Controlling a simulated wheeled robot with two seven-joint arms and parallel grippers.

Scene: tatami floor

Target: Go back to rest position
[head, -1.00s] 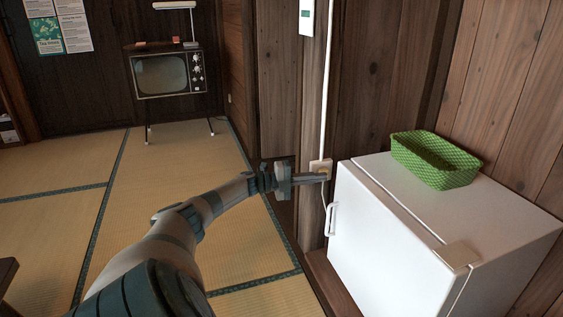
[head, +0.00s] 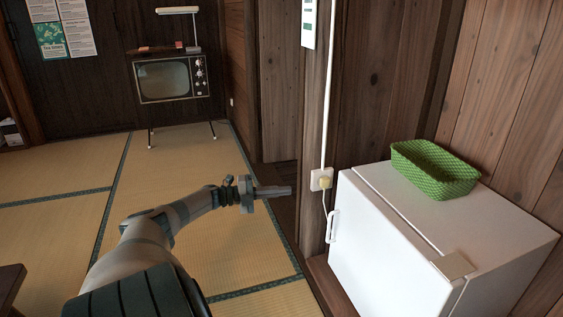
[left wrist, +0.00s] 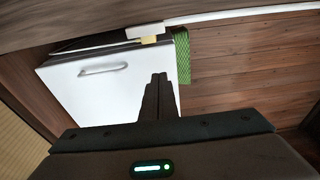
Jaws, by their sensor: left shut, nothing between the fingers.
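My left gripper (head: 275,191) is shut and empty, held in the air left of the white fridge (head: 375,245) in the head view. Its closed fingers (left wrist: 159,97) also show in the left wrist view, with the fridge door and its handle (left wrist: 103,69) beyond them. The fingers are apart from the wall outlet (head: 321,180), which has a yellowish plug in it and a white cord. My right gripper is in neither view.
A green woven basket (head: 433,168) stands on the fridge. A wooden post and wall rise behind the outlet. An old television (head: 170,78) stands at the back. The tatami floor (head: 180,165) around my left arm is clear. A dark wooden edge (head: 10,287) shows at lower left.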

